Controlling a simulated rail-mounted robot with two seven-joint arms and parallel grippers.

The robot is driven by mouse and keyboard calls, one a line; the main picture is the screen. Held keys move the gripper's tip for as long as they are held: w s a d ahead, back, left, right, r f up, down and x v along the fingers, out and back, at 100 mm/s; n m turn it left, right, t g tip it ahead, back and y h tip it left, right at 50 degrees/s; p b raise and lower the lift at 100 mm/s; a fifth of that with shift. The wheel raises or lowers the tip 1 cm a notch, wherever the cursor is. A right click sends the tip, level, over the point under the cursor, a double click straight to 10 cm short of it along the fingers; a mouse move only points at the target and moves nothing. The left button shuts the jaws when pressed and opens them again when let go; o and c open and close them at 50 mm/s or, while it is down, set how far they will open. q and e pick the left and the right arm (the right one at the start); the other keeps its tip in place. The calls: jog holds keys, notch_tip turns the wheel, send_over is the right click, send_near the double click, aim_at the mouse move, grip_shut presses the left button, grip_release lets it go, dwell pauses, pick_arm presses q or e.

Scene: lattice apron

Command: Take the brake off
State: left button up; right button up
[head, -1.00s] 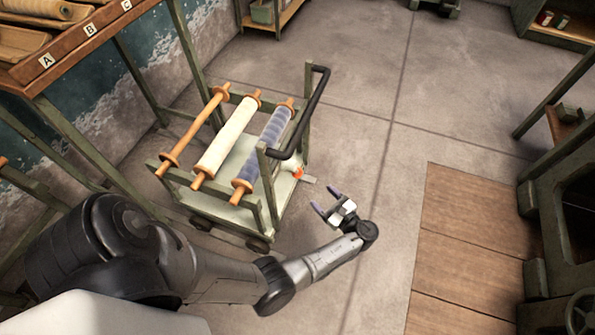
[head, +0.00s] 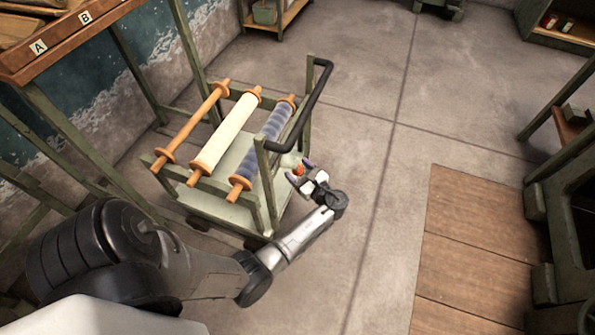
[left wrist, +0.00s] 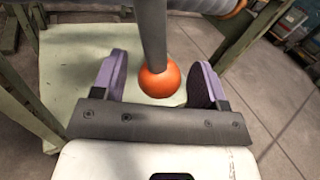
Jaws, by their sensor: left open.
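A green cart (head: 230,178) carries several rollers and has a black push handle (head: 312,100). An orange ball knob (head: 299,168), which I take to be the brake's, sits low at the cart's handle end. In the left wrist view the knob (left wrist: 160,80) is on the end of a dark grey bar, between the two purple-padded fingers. My left gripper (head: 300,171) is open around the knob, with a gap on each side and no clear contact. The right gripper is not in view.
The rollers include a bare wooden one (head: 195,122), a cream one (head: 226,130) and a blue one (head: 264,146). A lettered rack (head: 60,40) stands at the left. Wooden boards (head: 470,250) lie at the right. The floor between is clear.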

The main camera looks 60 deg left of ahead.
pick_arm(q)
jog(key=shift+s+a, duration=0.15)
jog(key=shift+a, duration=0.15)
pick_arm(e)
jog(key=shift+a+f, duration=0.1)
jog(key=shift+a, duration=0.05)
